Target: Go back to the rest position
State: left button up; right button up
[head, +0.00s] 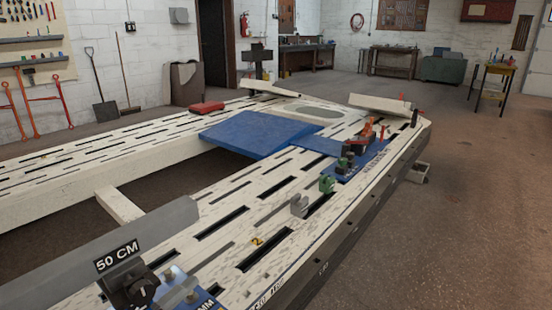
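Neither my left nor my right gripper shows in the head view, and no part of my arms can be made out. The long, pale slotted frame bench (262,200) runs from the lower left toward the upper right. A blue panel (258,133) lies across its two sides near the far end. Orange and dark clamp-like pieces (368,135) stand on a blue strip at the bench's right side.
A grey bar (125,245) with a "50 CM" label (117,256) is close at the lower left, beside a dark knob (140,291). A red case (207,108) lies on the far left rail. Open floor (460,220) lies to the right. Workbenches stand along the back wall.

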pick_arm(q)
jog(key=s+a+f+n+g+y, duration=0.3)
jog(key=s+f+n+y, duration=0.2)
jog(key=s+f+n, duration=0.3)
jog(key=s+a+f+n+g+y, duration=0.2)
jog(key=s+f+n+y, duration=0.35)
jog(key=f+n, duration=0.5)
notch_tip(320, 180, up, 15)
jog(key=s+a+p, duration=0.1)
jog(key=p, duration=1.5)
jog(key=shift+a+f+p, duration=0.15)
jog(key=shift+a+p, duration=0.15)
jog(key=shift+a, duration=0.05)
